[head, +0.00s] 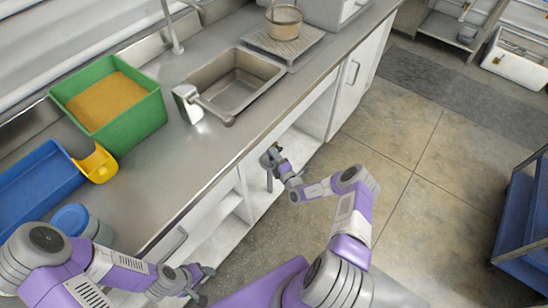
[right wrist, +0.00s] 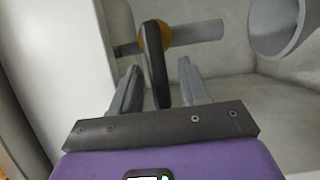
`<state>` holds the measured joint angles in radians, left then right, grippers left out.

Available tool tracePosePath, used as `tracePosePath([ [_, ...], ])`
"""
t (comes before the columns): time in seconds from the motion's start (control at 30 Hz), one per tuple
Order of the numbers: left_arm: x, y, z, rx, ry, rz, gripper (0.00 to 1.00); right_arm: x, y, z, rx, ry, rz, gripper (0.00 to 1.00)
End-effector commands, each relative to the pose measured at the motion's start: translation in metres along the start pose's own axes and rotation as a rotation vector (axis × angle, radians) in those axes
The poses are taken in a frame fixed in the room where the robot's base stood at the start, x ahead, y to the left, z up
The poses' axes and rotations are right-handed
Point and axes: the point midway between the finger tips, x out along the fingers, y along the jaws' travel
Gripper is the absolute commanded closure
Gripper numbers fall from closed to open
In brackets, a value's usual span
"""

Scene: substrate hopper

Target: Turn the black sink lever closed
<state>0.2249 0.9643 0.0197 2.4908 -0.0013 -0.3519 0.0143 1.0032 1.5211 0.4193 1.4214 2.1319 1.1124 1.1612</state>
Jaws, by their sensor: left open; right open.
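The black lever (right wrist: 155,62) shows in the right wrist view as a narrow dark bar. It stands nearly upright in the picture, across a horizontal grey pipe (right wrist: 200,32) with an orange part (right wrist: 163,33) behind its upper end. My right gripper (right wrist: 160,83) is open, with one finger on each side of the lever and visible gaps; I see no clear contact. In the head view the right gripper (head: 269,162) is at the open cabinet below the sink (head: 240,82), and I cannot make out the lever there. My left gripper (head: 204,283) is open and empty in front of the counter.
A wide grey pipe (right wrist: 275,25) is right of the lever in the wrist view, and a pale panel (right wrist: 55,60) stands at left. On the counter are a green box (head: 130,125) of tan grains, a blue tray (head: 35,185) and a yellow scoop (head: 97,165). The floor at right is mostly clear.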

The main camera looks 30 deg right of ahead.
Motion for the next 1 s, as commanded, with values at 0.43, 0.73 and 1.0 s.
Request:
tracePosePath([
  [0.43,-0.0002,0.0002,0.0000,0.000,0.000,0.000,0.45,0.0000,0.0003,-0.0003,0.000,0.001,0.000,0.94],
  [0.73,-0.0003,0.0002,0.0000,0.000,0.000,0.000,0.45,-0.0002,0.0002,-0.0004,0.000,0.001,-0.001,1.00],
  [1.0,-0.0052,0.0020,0.0002,0.000,0.000,0.000,0.45,-0.0050,0.0035,0.0072,0.043,-0.012,-0.019,1.00],
])
